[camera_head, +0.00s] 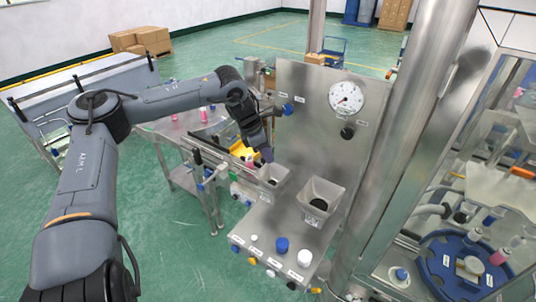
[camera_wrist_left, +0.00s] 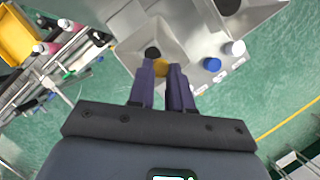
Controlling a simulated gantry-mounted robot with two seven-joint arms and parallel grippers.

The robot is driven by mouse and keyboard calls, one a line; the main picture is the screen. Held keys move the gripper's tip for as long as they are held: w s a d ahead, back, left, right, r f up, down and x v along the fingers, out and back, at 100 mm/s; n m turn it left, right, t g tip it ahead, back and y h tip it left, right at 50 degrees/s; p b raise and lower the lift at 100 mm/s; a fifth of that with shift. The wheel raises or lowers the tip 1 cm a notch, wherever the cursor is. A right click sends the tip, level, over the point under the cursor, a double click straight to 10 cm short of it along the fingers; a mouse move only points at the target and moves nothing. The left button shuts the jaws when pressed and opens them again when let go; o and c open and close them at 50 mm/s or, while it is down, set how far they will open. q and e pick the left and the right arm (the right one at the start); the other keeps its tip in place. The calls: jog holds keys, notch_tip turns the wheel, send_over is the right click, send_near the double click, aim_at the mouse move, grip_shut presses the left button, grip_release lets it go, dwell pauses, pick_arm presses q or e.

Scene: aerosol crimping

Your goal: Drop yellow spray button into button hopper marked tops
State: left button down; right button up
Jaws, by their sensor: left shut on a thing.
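My left gripper (camera_head: 267,155) points down over the smaller metal hopper (camera_head: 283,172) on the steel bench. In the left wrist view its two dark fingers (camera_wrist_left: 163,66) are closed on a small yellow spray button (camera_wrist_left: 160,69). The button is over the mouth of the same hopper (camera_wrist_left: 130,45), beside its dark round opening. In the head view the button is hidden by the fingers. A second, larger hopper (camera_head: 334,190) stands to the right, with a label too small to read. My right gripper is not in view.
A blue cap (camera_head: 282,243) and a white cap (camera_head: 304,257) stand on the front of the bench (camera_head: 262,222). A steel panel with a gauge (camera_head: 346,97) rises behind the hoppers. A yellow bin (camera_head: 238,150) and pink-topped items lie left. A thick metal column (camera_head: 405,150) stands right.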

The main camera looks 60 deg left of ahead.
pick_arm(q)
jog(key=shift+f+b, duration=2.2)
jog(key=shift+f, duration=1.15)
jog(key=c, duration=1)
grip_release()
jog(key=shift+o, duration=0.2)
jog(key=shift+r, duration=0.15)
